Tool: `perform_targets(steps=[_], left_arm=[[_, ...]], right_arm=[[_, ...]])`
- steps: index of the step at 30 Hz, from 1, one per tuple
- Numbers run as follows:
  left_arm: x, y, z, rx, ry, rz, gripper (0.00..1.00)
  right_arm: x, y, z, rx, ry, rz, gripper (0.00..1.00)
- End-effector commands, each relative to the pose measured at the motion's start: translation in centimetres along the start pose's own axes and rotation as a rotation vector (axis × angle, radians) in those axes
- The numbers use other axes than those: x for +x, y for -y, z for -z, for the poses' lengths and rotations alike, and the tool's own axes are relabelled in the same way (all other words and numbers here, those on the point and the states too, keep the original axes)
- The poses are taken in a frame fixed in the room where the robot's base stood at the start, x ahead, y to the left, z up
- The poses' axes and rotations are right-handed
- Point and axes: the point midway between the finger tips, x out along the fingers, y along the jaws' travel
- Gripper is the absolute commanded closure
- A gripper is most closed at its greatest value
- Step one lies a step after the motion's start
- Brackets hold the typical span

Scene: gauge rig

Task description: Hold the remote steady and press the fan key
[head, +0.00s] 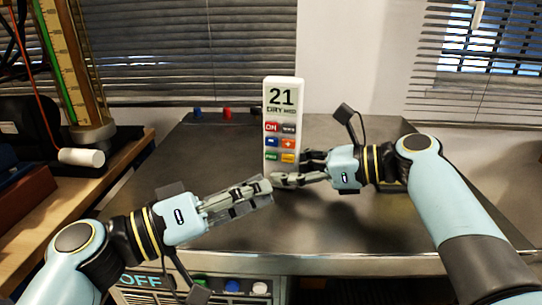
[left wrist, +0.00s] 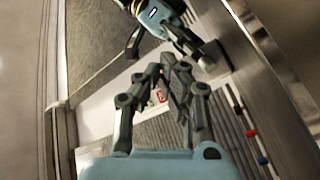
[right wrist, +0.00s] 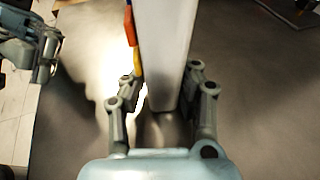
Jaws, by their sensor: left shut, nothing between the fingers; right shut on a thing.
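The white remote (head: 285,98) stands upright on the dark table, its face showing "21", "DRY MED" and two columns of coloured keys. A red key reads "ON"; I cannot tell which key is the fan key. My right gripper (head: 289,170) is shut on the remote's lower part from the right. The right wrist view shows the remote (right wrist: 168,45) between the fingers. My left gripper (head: 266,185) is shut and empty, its tips just in front and to the left of the remote's lower end, below the keys. Whether they touch the remote is unclear.
Small blue (head: 198,112) and red (head: 227,113) knobs stand at the table's back edge. A gauge column (head: 66,60) stands on the wooden bench at left. A panel with an "OFF" label (head: 140,281) and buttons lies below the front edge. The table's left side is clear.

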Motion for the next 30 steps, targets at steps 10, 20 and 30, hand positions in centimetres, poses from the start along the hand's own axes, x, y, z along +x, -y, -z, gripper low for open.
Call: perform_targets(steps=[10,20,30], left_arm=[[-2.1,-1.1,-1.7,0.003,0.004,-0.006,1.0],[1.3,1.2,0.7,0.003,0.004,-0.007,1.0],[3.4,2.8,2.2,0.002,0.005,-0.006,1.0]], right_arm=[[0.0,0.0,0.1,0.0,-0.001,0.0,0.89],[0.0,0.0,0.1,0.0,-0.001,0.0,0.89],[0.0,0.0,0.1,0.001,-0.001,0.0,0.89]])
